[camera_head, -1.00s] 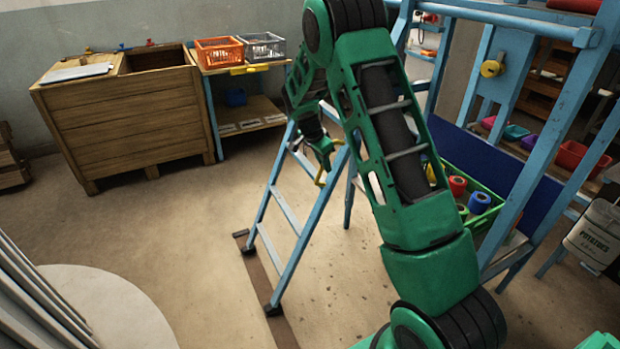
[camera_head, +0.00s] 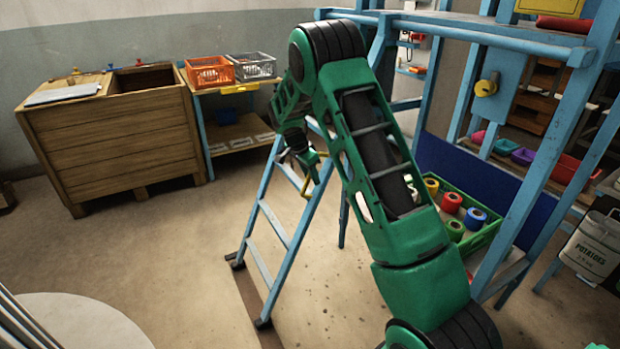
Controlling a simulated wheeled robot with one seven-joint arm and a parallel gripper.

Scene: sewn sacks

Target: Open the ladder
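A light-blue stepladder (camera_head: 284,238) stands upright on the floor in the middle of the view. Its front legs stand on a dark strip, and a rear leg shows a little to the right of them. My green arm hides its upper right part. A yellow piece (camera_head: 305,187) shows at its upper part. My gripper (camera_head: 308,172) is at the end of the arm, close to the ladder's upper part and the yellow piece. It is small and dark here, so I cannot tell whether its fingers are open or touch anything.
A wooden chest (camera_head: 112,135) and a bench with an orange crate (camera_head: 209,71) and a grey crate (camera_head: 251,67) stand at the back left. A blue frame (camera_head: 548,150), a green crate of spools (camera_head: 487,233) and a potato sack (camera_head: 592,246) are at right.

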